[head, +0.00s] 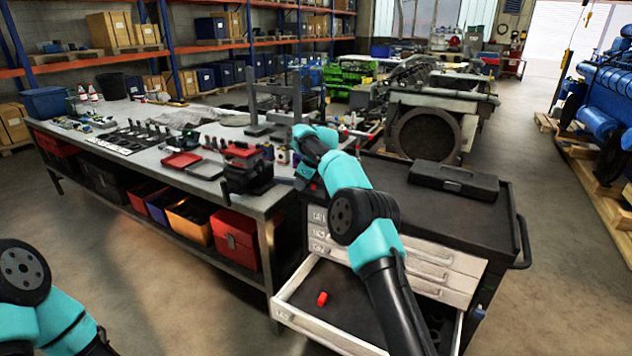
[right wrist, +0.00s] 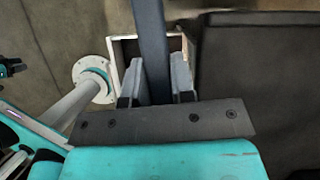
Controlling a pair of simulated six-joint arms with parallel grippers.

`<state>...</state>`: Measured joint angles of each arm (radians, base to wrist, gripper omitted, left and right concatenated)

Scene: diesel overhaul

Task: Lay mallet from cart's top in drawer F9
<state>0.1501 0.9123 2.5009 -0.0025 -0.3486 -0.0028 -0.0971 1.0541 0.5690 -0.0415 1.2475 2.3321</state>
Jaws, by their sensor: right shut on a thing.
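My right gripper (right wrist: 157,80) is shut on a long dark bar, which I take to be the mallet's handle (right wrist: 150,35). The bar runs from between the fingers to the top edge of the right wrist view; its head is not visible there. In the head view my right arm reaches over the cart's left side, and its gripper and load are mostly hidden. An open drawer (head: 300,316) low in the cart has a white front and dark floor; I cannot read its label. My left gripper is outside the head view; only its arm shows at lower left.
The cart top (head: 430,208) carries a black case (head: 454,181). A small red object (head: 322,298) lies in the open drawer. A workbench (head: 110,165) crowded with tools stands left of the cart. The floor (head: 175,285) in front of the bench is clear.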

